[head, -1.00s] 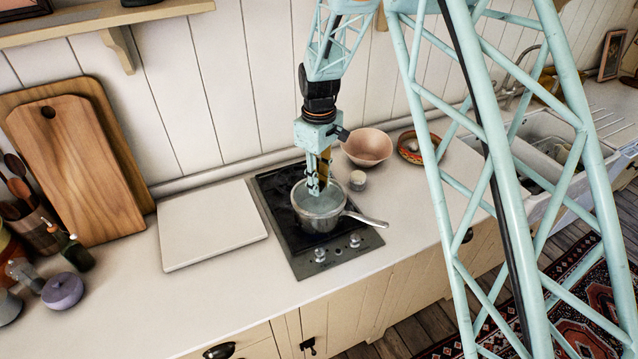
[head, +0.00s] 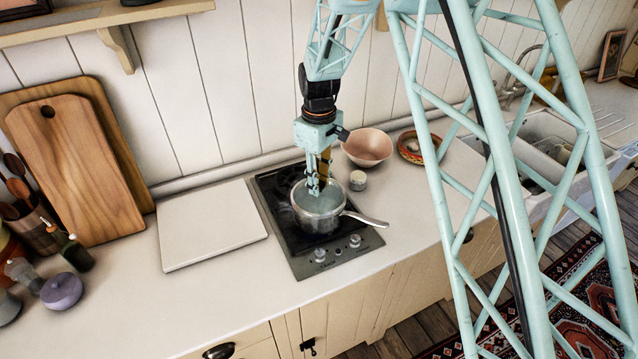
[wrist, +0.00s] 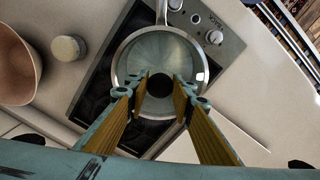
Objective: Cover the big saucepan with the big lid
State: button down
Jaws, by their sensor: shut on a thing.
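The big saucepan (head: 318,222) is a shiny metal pan standing on the hob, its long handle (head: 366,219) pointing to the lower right. The big lid (wrist: 160,52) is a grey-teal disc with a dark round knob (wrist: 160,85), lying over the pan's mouth within the rim as seen from the wrist. My gripper (head: 316,190) points down over the pan. In the wrist view its two fingers (wrist: 159,88) are on either side of the knob, shut on it. I cannot tell whether the lid rests fully on the rim or sits slightly above it.
The black hob (head: 285,212) has knobs at its front. A small whitish jar (head: 358,181) and a pink bowl (head: 367,147) stand close by at the right. A patterned bowl (head: 418,147) is further right. A white board (head: 213,225) lies left of the hob, with clear counter before it.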

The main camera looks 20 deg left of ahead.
jog(key=shift+f, duration=0.45)
jog(key=c, duration=2.5)
grip_release()
jog(key=shift+c, duration=0.2)
jog(key=shift+r, duration=0.1)
notch_tip(320, 180, up, 11)
jog(key=p, duration=0.3)
jog(key=shift+p, duration=0.3)
